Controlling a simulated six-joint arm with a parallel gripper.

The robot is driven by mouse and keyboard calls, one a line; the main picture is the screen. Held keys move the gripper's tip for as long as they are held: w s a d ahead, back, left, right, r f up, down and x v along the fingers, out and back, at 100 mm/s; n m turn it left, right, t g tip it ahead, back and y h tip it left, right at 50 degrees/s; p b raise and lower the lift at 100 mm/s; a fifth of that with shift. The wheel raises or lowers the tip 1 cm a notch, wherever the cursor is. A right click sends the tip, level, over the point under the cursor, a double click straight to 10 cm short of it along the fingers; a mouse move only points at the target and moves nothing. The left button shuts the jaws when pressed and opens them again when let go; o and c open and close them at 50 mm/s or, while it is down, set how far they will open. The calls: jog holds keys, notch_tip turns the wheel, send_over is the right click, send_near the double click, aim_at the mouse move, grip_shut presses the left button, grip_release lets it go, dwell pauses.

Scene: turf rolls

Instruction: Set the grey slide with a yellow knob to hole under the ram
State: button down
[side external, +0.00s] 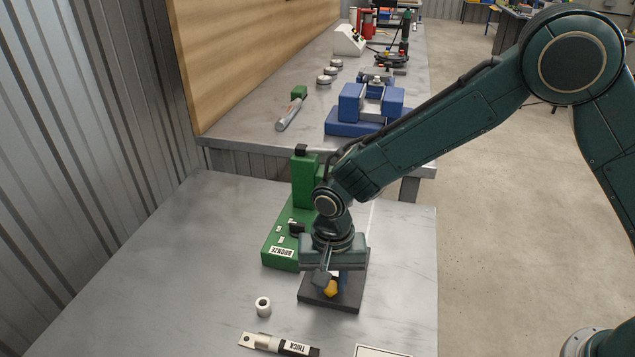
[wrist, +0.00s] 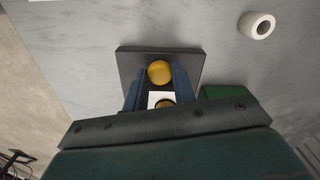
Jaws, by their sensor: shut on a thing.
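The yellow knob (side external: 330,288) of the slide stands over a dark grey plate (side external: 347,301) in front of the green press (side external: 304,185). In the wrist view the yellow knob (wrist: 160,72) sits between the blue fingertips of my gripper (wrist: 160,78), which is shut on it. The dark plate (wrist: 128,62) lies around and beneath it. A white piece with a dark round opening (wrist: 161,99) shows between the fingers, nearer my wrist. In the side view my gripper (side external: 335,282) hides most of the slide. The hole's position relative to the ram cannot be told.
The green base (side external: 282,258) labelled BRONZE stands close behind my gripper. A white ring (side external: 263,306) and a tool labelled THICK (side external: 280,345) lie in front. A white card (side external: 380,352) lies at the front edge. The bench's left side is clear.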

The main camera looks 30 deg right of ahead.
jog(key=w+d, duration=0.9)
jog(key=shift+w+d, duration=0.15)
jog(key=c, duration=1.1)
grip_release()
jog(key=shift+c, duration=0.2)
jog(key=shift+r, duration=0.15)
notch_tip(320, 180, up, 14)
jog(key=shift+f, duration=0.2)
